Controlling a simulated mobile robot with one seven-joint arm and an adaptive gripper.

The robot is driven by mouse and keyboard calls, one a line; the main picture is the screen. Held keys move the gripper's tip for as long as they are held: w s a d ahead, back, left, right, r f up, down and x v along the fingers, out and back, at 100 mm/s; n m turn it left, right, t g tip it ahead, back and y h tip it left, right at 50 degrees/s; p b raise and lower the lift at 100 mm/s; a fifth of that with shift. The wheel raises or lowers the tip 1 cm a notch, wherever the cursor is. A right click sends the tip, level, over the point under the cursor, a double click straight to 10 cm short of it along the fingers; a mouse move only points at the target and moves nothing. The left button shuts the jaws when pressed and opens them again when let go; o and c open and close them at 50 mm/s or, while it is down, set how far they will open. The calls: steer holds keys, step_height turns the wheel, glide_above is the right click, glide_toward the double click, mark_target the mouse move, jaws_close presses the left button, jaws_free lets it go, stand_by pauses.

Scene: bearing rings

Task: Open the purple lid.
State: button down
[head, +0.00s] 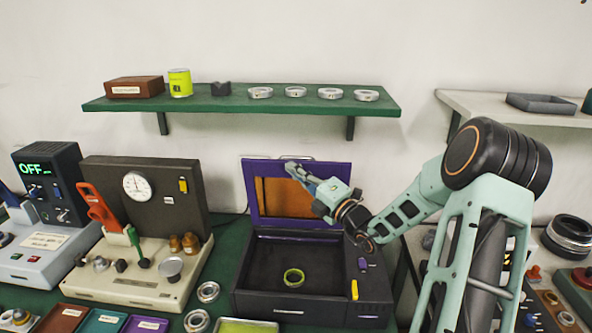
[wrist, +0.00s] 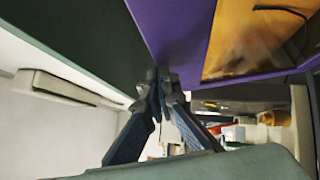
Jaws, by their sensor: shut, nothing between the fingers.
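The purple lid (head: 254,193) stands raised, roughly upright, at the back of a dark box (head: 312,306). It has an orange window, and the box under it is uncovered. My gripper (head: 292,169) is shut and empty, in front of the upper part of the lid and covering part of the window. In the wrist view the shut fingertips (wrist: 163,80) are close to the edge of the purple lid (wrist: 180,35). I cannot tell whether they touch it.
A green shelf (head: 230,103) with several rings, a yellow can (head: 180,83) and a brown box (head: 135,87) hangs above the lid. A gauge station (head: 145,200) stands to the left. Loose rings (head: 208,291) lie on the table beside the dark box.

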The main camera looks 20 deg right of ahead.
mark_target(297, 158)
steer(key=shift+w+d+r+p, duration=0.3)
steer(key=shift+w+d, duration=0.15)
steer(key=shift+w, duration=0.7)
steer(key=shift+w+d+r+p, duration=0.2)
steer(key=shift+w+d+p, duration=0.25)
steer(key=shift+w, duration=0.65)
steer(key=shift+w+d+r+p, duration=0.25)
steer(key=shift+w+d, duration=0.25)
steer(key=shift+w, duration=0.65)
